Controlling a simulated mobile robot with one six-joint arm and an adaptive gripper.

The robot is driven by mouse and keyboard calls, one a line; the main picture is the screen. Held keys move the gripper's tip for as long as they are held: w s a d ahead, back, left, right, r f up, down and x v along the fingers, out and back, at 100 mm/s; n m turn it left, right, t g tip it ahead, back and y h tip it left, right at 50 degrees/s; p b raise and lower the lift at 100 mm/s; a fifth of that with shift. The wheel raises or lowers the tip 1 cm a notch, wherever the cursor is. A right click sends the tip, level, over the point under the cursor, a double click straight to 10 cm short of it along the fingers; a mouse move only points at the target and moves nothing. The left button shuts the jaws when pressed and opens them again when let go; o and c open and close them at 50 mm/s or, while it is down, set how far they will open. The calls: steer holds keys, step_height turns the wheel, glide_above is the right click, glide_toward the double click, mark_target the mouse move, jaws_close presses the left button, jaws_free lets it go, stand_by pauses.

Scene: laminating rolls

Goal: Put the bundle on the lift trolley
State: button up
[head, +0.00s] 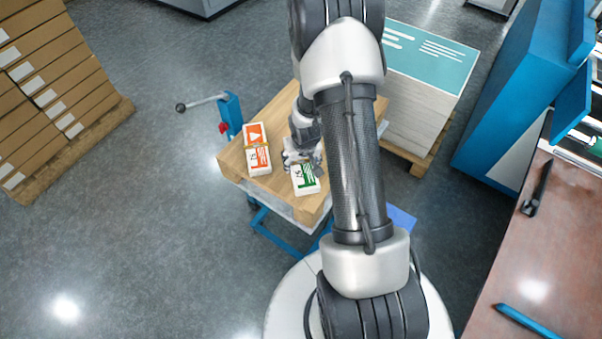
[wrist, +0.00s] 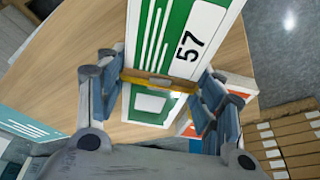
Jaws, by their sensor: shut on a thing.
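A green-and-white bundle (wrist: 180,45) marked 57, with a tan band around it, is between the fingers of my gripper (wrist: 157,82) in the wrist view. My gripper is shut on it across the band. In the head view the green bundle (head: 306,180) is at the near part of the lift trolley's wooden top (head: 284,197), below my gripper (head: 302,158). I cannot tell whether it touches the top or hangs just above it. An orange-and-white bundle (head: 257,148), also banded, lies on the trolley to its left.
The trolley has a blue post with a lever handle (head: 205,103) at its left. A pallet of printed sheets (head: 425,95) stands behind right. Stacked brown cartons (head: 50,90) are at far left. A brown table (head: 535,260) and blue machine (head: 515,90) are at right. Floor at left is clear.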

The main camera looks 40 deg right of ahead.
mark_target(301, 169)
steer(key=shift+w+f+b, duration=0.1)
steer(key=shift+f+b, duration=1.2)
steer(key=shift+f, duration=0.8)
steer(key=shift+f, duration=0.25)
steer(key=o, duration=1.3)
steer(key=shift+r, duration=0.1)
steer(key=shift+c, duration=0.2)
